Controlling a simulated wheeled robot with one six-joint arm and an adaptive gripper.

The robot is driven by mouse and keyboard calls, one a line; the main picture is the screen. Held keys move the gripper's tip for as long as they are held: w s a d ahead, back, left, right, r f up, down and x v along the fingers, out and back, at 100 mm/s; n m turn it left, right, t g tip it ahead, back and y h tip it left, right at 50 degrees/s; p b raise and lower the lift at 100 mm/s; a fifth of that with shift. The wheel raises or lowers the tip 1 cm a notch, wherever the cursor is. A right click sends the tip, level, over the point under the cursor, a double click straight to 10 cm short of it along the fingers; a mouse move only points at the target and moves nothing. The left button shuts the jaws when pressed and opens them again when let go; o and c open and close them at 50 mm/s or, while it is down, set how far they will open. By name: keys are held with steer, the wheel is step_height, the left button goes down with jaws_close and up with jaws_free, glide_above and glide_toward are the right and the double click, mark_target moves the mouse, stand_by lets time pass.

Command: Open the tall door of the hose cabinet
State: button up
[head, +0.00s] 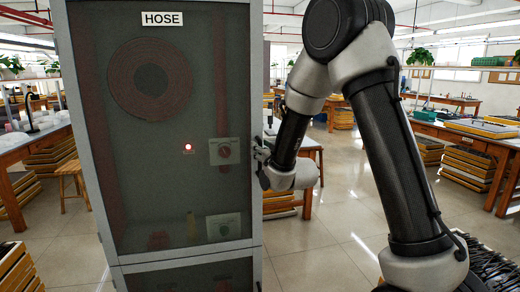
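The hose cabinet (82,120) stands upright at the left of centre, with a grey frame and a white HOSE label (162,19). Its tall door (150,190) has a dark see-through panel and looks shut. A round hose reel (150,80) shows dimly behind the panel. My gripper (262,160) is at the right edge of the tall door, about mid-height. Its fingers are small and partly hidden by the wrist, so I cannot tell whether they are open or shut. I cannot make out a handle there.
A red light (188,147) and two pale plates with dark red knobs, one upper (224,151) and one lower (223,227), show on or behind the panel. A lower door (190,275) is below. Worktables (470,132) stand at right, a wooden stool (72,172) at left. Tiled floor (320,225) is clear.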

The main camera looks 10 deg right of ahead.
steer(key=shift+w+a, duration=0.15)
steer(key=shift+w, duration=0.6)
jaws_close()
steer(key=shift+s+a, duration=0.1)
steer(key=shift+s, duration=0.05)
